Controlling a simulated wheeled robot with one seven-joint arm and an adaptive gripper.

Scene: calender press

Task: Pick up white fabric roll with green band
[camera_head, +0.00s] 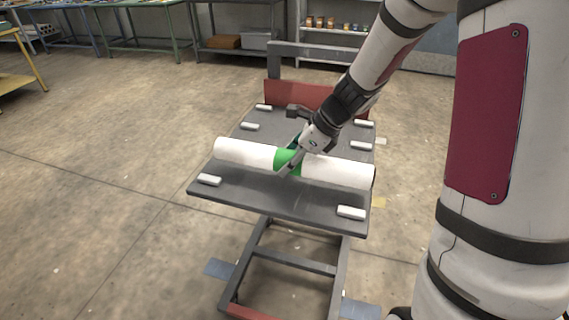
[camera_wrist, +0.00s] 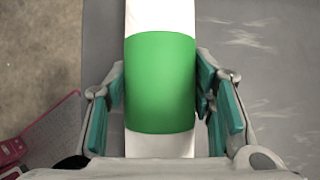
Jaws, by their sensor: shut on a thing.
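The white fabric roll (camera_head: 243,153) lies across a dark grey cart top, with its green band (camera_head: 284,159) around the middle. In the wrist view the green band (camera_wrist: 160,83) fills the space between the two fingers, with white roll (camera_wrist: 160,15) beyond it and a strip of white nearer. My gripper (camera_head: 290,161) is shut on the roll at the green band, one finger on each side of it. In the head view a finger and the wrist cover part of the band. I cannot tell whether the roll is lifted off the top or resting on it.
The grey cart top (camera_head: 270,192) has several small white blocks near its edges, such as one at the front right (camera_head: 351,213). A red panel (camera_head: 288,93) stands at its back. Shelves (camera_head: 327,40) and workbenches (camera_head: 130,20) line the back. The floor to the left is clear.

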